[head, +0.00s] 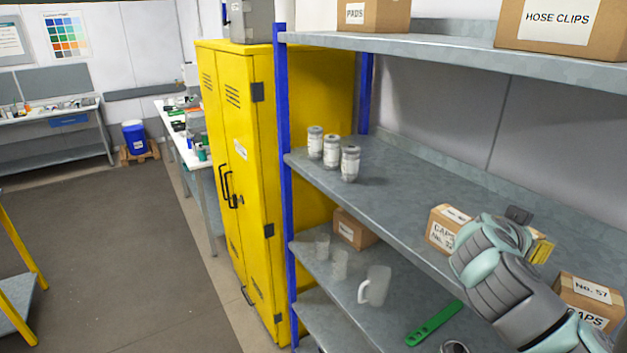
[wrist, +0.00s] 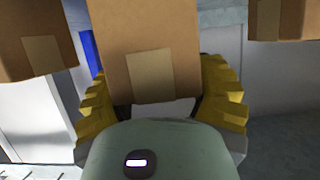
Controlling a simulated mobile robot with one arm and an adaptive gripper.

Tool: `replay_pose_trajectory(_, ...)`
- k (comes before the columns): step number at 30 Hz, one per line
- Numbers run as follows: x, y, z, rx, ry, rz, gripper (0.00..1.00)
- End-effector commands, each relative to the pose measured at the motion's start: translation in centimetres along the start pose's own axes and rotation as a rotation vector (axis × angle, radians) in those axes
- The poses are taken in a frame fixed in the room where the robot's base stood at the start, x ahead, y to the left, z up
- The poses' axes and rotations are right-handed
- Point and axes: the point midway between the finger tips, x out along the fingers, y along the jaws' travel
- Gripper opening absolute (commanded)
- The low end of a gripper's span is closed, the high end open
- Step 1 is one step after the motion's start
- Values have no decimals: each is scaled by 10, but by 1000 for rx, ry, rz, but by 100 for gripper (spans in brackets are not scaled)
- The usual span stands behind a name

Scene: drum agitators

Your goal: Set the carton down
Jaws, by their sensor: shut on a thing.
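A brown carton (wrist: 152,40) with a paler tape patch is between the two yellow ribbed fingers of my gripper (wrist: 160,92) in the wrist view. My gripper is shut on it. In the head view, my gripper (head: 541,250) is over the middle shelf board at the right, with one yellow finger showing. My arm hides the held carton there, and I cannot tell whether it touches the board.
The middle shelf (head: 400,190) has a carton marked CAPS (head: 442,236) left of my gripper and a No. 57 carton (head: 588,295) right of it. Three jars (head: 332,152) stand at its left end, with bare board between. The upper shelf (head: 440,55) hangs above.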

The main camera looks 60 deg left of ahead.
Motion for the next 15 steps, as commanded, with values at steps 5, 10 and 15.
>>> replay_pose_trajectory(5,4,-2,14,-6,-3,-2,15)
replay_pose_trajectory(10,8,-1,20,-3,1,-1,15)
replay_pose_trajectory(15,8,-2,20,-2,1,-2,15)
